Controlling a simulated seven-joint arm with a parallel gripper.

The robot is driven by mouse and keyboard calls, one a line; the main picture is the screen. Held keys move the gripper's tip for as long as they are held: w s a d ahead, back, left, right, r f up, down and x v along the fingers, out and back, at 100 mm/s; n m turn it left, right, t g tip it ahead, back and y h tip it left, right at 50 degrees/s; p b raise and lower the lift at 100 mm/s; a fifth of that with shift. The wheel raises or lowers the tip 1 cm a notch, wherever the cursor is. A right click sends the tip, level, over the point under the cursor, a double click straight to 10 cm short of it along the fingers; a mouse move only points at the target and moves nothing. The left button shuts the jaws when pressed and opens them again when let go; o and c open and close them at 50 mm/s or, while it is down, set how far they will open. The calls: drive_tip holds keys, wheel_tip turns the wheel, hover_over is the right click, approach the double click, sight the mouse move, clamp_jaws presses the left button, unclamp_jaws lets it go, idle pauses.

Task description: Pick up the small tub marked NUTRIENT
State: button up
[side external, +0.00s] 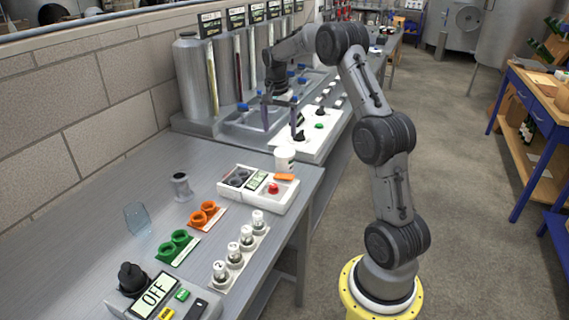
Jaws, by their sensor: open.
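A small white tub (285,157) stands upright on the steel bench at the far end of the white control box, near the bench's right side. I cannot read its label at this size, so I cannot tell whether it is marked NUTRIENT. My gripper (282,128) points down beyond and above the tub, over the filler area, with its two fingers apart. It looks empty and clear of the tub.
A white control box (266,197) with a red button is near the tub. Several small capped bottles (247,238), orange rings (206,213), green rings (177,246), a clear cup (137,218) and a grey spool (181,186) stand nearer.

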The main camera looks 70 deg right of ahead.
sight(285, 161)
drive_tip(key=shift+s+d+f, duration=0.4)
drive_tip(key=shift+f, duration=0.45)
drive_tip(key=f, duration=0.4)
drive_tip(key=d+f, duration=0.1)
drive_tip(key=f, duration=0.7)
drive_tip(key=shift+d+f, duration=0.25)
drive_tip(key=shift+d, duration=0.05)
drive_tip(key=shift+r, duration=0.1)
drive_tip(key=c, duration=1.4)
